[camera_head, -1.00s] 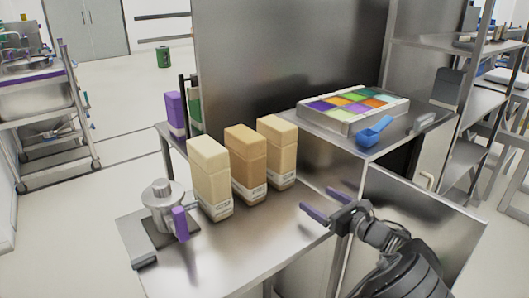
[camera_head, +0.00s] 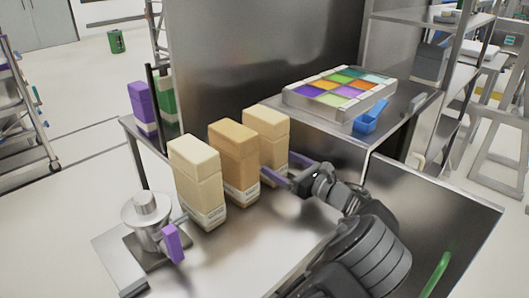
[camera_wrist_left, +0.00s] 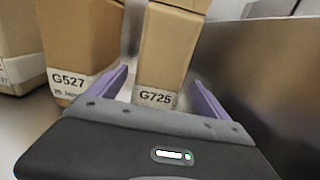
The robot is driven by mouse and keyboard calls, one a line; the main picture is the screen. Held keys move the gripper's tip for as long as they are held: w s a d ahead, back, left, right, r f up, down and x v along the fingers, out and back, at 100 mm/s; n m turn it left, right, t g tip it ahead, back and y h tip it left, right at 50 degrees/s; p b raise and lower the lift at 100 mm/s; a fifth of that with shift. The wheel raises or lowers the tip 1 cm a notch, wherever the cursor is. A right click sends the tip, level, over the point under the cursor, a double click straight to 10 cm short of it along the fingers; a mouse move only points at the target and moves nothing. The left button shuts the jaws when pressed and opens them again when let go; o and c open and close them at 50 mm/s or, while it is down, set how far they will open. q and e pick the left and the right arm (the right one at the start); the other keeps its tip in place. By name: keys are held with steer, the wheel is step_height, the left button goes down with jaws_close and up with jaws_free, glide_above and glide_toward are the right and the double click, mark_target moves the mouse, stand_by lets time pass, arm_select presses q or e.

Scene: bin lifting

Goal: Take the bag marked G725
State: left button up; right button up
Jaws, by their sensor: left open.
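The bag marked G725 (camera_wrist_left: 166,48) stands upright straight ahead in the left wrist view, its white label readable low on its front. In the head view it is the light tan bag (camera_head: 266,128), rightmost of three on the steel table. My left gripper (camera_head: 281,158) is open at its lower part. In the left wrist view the purple fingers of this gripper (camera_wrist_left: 160,80) lie to either side of the bag's lower part, with no clear grip on it. My right gripper is not in view.
The bag marked G527 (camera_wrist_left: 80,45) stands close to the left of G725; in the head view it is the middle bag (camera_head: 234,160). A cream bag (camera_head: 197,180) and a metal device (camera_head: 147,218) stand further left. A steel panel rises to the right.

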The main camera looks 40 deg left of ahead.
mark_target(266, 155)
arm_select(q)
steer(key=shift+a, duration=0.8)
steer(key=shift+w+a+p, duration=0.2)
steer(key=shift+a+p, duration=0.15)
steer(key=shift+a, duration=2.25)
steer(key=c, duration=1.8)
steer(key=shift+r, duration=0.15)
